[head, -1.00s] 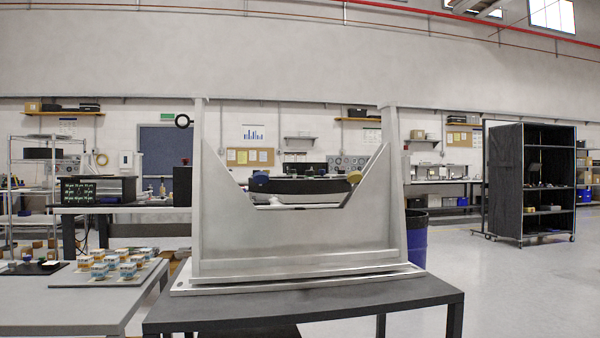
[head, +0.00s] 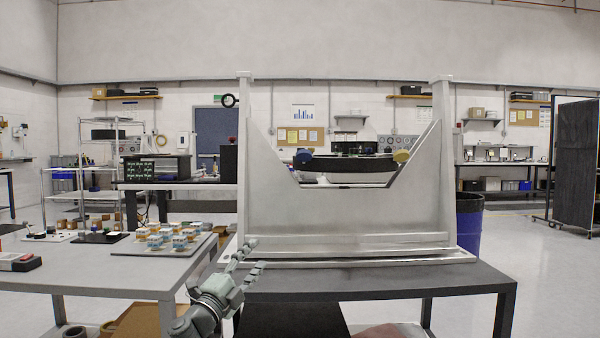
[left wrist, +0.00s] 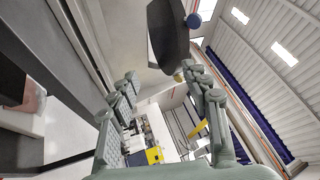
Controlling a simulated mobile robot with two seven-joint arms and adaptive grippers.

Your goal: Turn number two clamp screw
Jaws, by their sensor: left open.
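A grey metal mirror fixture (head: 345,215) stands on a dark table. Its V-shaped opening holds a dark, edge-on disc (head: 350,166). No numbers are readable on the knobs. My left gripper (head: 253,256) is open and empty, low at the fixture's front left corner, apart from both knobs.
The dark table (head: 400,288) has a narrow bare strip in front of the fixture. A grey table (head: 90,268) at the left holds several small boxes (head: 175,236) on a board. A blue bin (head: 468,225) stands behind the fixture's right side.

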